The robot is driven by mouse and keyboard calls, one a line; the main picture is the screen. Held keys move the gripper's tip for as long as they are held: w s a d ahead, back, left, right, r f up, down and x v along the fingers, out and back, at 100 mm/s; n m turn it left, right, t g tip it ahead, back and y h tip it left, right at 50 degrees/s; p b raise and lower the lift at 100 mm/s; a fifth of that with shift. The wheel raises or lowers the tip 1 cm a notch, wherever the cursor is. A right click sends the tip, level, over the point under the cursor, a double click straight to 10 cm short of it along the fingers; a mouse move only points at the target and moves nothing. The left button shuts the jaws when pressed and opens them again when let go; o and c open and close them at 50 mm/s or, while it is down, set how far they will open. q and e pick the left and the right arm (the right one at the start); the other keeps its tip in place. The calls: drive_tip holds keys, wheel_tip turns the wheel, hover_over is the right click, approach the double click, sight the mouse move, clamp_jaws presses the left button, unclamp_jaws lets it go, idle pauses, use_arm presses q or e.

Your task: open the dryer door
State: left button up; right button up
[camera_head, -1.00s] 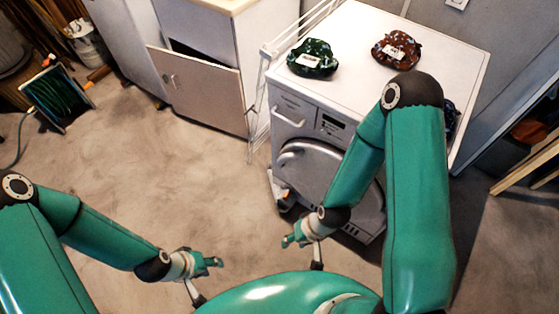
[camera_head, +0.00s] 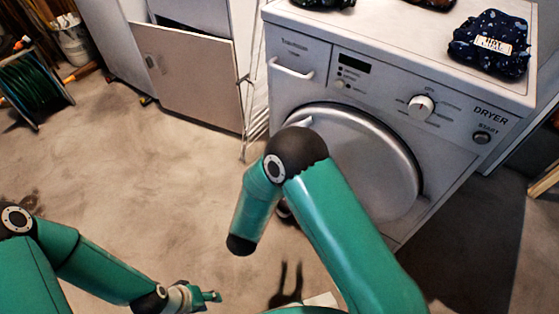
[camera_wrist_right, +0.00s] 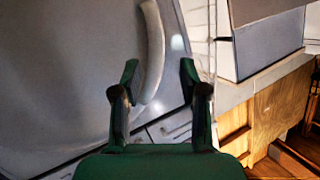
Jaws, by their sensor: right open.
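The white dryer (camera_head: 455,135) stands at the right in the head view, and its round grey door (camera_head: 375,165) looks shut. The curved door handle (camera_wrist_right: 153,50) shows in the right wrist view. My right gripper (camera_wrist_right: 160,68) is open, its fingertips on either side of the handle's lower part; I cannot tell whether they touch it. In the head view my right arm covers the left part of the door and hides its gripper. My left gripper (camera_head: 203,298) is low, well away from the dryer, with its fingers apart and partly cut off by the bottom edge.
A dark blue patterned cloth bundle (camera_head: 490,42) lies on the dryer top. A white cabinet with a hanging door panel (camera_head: 190,75) and a drying rack (camera_head: 256,95) stand left of the dryer. A green hose reel (camera_head: 35,88) is at far left.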

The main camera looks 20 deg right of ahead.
use_arm(q)
wheel_tip(320, 180, down, 11)
drive_tip(key=b, duration=0.8)
drive_tip(key=shift+r, duration=0.15)
use_arm(e)
drive_tip(key=shift+w+d+f+m+t+h, duration=0.15)
drive_tip(key=shift+w+d+m+h, duration=0.35)
drive_tip(key=shift+w+d, duration=1.2)
drive_tip(key=shift+w+d+f+m+t+h, duration=0.15)
drive_tip(key=shift+w+d+h, duration=0.8)
drive_tip(key=shift+w, duration=1.25)
drive_tip(key=shift+w+d+m+t+h, duration=0.2)
drive_tip(key=shift+w+d+m+h, duration=0.15)
drive_tip(key=shift+w+d, duration=1.45)
drive_tip(key=shift+w+a, duration=0.15)
drive_tip(key=shift+a, duration=0.05)
clamp_jaws()
